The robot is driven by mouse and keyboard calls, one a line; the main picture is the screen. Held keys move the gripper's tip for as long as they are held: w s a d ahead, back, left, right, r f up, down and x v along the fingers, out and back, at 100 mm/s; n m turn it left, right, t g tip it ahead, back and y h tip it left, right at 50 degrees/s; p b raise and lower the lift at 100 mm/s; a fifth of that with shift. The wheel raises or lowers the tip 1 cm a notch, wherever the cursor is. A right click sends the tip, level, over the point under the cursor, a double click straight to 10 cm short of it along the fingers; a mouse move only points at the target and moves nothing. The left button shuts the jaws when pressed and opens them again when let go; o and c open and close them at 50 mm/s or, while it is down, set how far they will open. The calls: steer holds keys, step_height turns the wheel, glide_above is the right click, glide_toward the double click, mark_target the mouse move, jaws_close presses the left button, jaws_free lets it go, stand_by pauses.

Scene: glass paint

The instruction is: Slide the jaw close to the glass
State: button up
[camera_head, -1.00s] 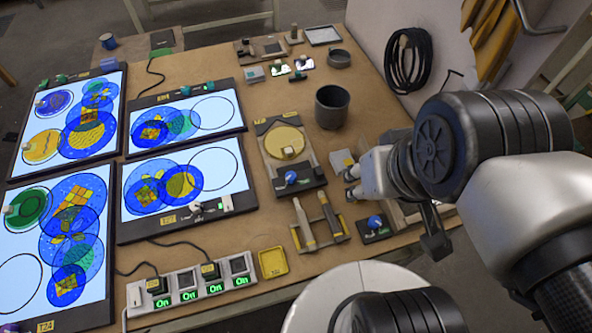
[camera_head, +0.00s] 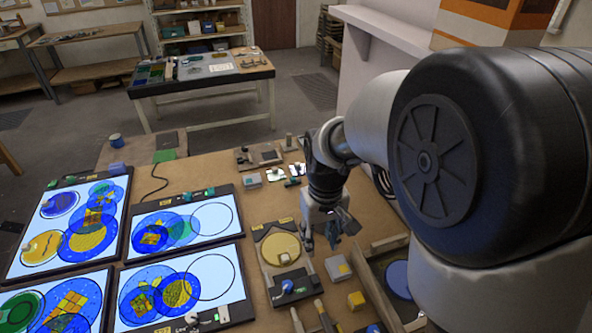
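A round yellow glass (camera_head: 281,248) lies in a dark-framed fixture (camera_head: 267,231) near the middle of the table. A small pale block (camera_head: 284,259), perhaps the jaw, shows at the glass's front edge. A blue knob (camera_head: 287,286) is on the fixture's front part. I cannot tell the exact gap between jaw and glass. My gripper (camera_head: 321,240) points down just right of the yellow glass, above the fixture's right side. Its two fingers look apart, with nothing seen between them.
Lit panels with blue and yellow discs, such as one panel (camera_head: 220,267), fill the left. Right of the fixture are a grey block (camera_head: 338,268), a yellow cube (camera_head: 356,300) and an open compartment holding a blue disc (camera_head: 398,278). Tool handles (camera_head: 325,316) lie in front.

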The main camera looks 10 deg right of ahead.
mark_target(315, 278)
steer(key=f+b, duration=0.1)
steer(key=f, duration=0.5)
steer(key=f+b, duration=0.2)
steer(key=f, duration=0.4)
steer(key=f+b, duration=0.1)
steer(key=f, duration=0.5)
steer(key=shift+w+f+b, duration=0.2)
steer(key=shift+w+b, duration=0.05)
steer(key=shift+b, duration=0.05)
jaws_close()
steer(key=shift+a, duration=0.1)
